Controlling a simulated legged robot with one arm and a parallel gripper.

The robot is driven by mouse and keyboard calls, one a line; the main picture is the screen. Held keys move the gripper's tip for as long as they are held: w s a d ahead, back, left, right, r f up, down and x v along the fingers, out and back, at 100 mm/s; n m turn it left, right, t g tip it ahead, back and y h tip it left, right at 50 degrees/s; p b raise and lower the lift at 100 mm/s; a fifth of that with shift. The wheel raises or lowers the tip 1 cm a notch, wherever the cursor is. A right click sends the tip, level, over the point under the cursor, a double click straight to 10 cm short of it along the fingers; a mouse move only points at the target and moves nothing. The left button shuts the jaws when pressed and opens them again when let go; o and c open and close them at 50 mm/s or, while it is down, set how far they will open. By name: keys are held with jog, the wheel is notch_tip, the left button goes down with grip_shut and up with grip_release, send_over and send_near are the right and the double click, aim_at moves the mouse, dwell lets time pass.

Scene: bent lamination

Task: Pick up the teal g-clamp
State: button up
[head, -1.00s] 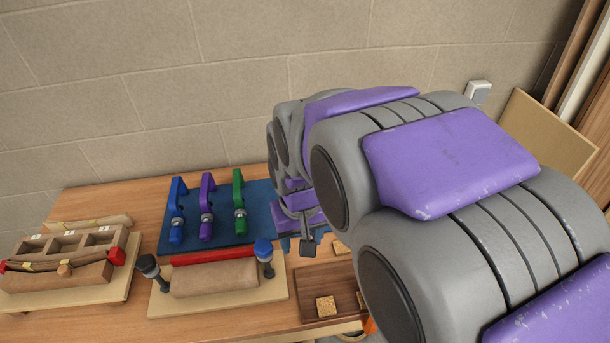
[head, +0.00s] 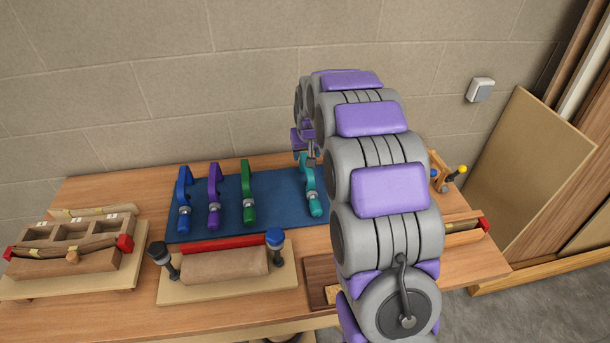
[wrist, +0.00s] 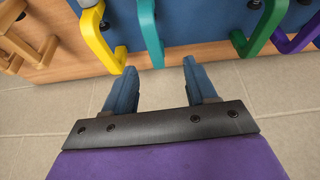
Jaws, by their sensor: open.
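The teal g-clamp (head: 312,192) lies on the right part of the blue mat (head: 277,208), partly hidden by my arm. In the wrist view the teal clamp (wrist: 151,32) reaches in from the top, in line with the gap between my fingertips. My gripper (wrist: 157,64) is open and empty, its two blue-grey fingers on either side of that line. In the head view my gripper (head: 311,148) hangs above the clamp's far end, partly hidden by my arm. I cannot tell how much height separates them.
A yellow clamp (wrist: 95,38) is left of the teal one in the wrist view; a green clamp (wrist: 259,30) and a purple clamp (wrist: 298,40) are to its right. A blue clamp (head: 184,197) shows in the head view. The wall (head: 230,80) stands close behind the bench.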

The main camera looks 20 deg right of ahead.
aim_at(309, 174)
jog(key=b+x, duration=0.1)
jog(key=x, duration=0.3)
jog(key=b+x, duration=0.1)
jog(key=x, duration=0.3)
jog(key=s+b+x, duration=0.1)
jog(key=x, duration=0.4)
jog(key=shift+a+f, duration=0.2)
jog(key=shift+f, duration=0.05)
jog(key=shift+w+f, duration=0.65)
jog(key=shift+f, duration=0.05)
jog(key=d, duration=0.1)
jog(key=d+f, duration=0.1)
jog(key=d+f+b, duration=0.1)
jog(key=d, duration=0.1)
jog(key=shift+w, duration=0.3)
jog(key=a, duration=0.3)
jog(key=shift+r, duration=0.1)
jog(key=c, duration=0.5)
jog(key=shift+w+d, duration=0.1)
jog(key=c, duration=0.3)
jog(key=shift+d, duration=0.75)
grip_shut()
